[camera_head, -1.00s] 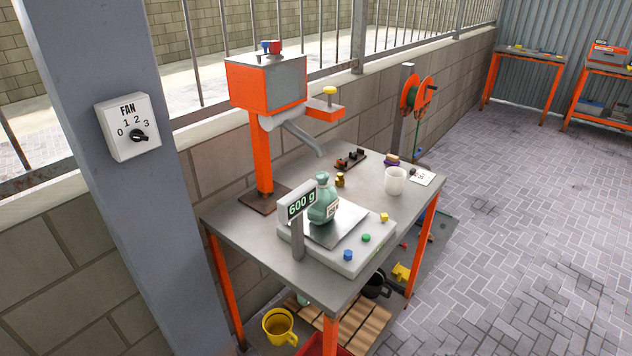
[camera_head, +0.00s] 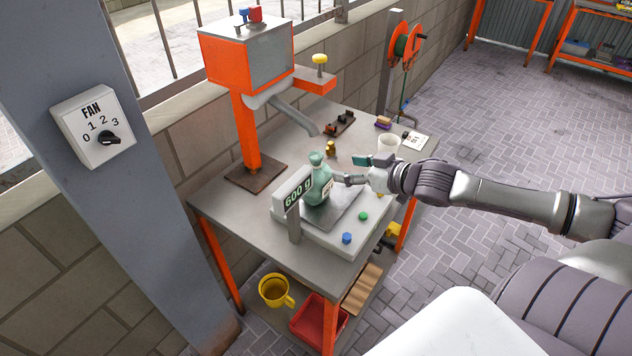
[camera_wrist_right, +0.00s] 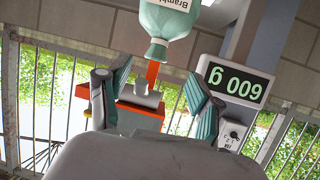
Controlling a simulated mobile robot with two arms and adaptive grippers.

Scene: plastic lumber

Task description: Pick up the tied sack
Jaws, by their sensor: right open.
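The tied sack (camera_head: 317,190) is green with a pale label and a pinched neck. It stands upright on the plate of the scale (camera_head: 318,236), whose display (camera_head: 298,193) reads 600 g. My right gripper (camera_head: 350,170) comes in from the right at the sack's height, with its fingers spread just to the right of the sack. In the right wrist view the sack (camera_wrist_right: 169,22) appears upside down, ahead of the open fingers (camera_wrist_right: 160,95), with nothing between them. The left gripper is not in view.
The orange dispenser (camera_head: 246,55) with its spout stands behind the scale. A white cup (camera_head: 389,145) sits on the table (camera_head: 222,207) behind my right gripper. Blue and green buttons (camera_head: 347,238) are on the scale's front. A yellow mug (camera_head: 275,290) and red bin (camera_head: 318,318) are below.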

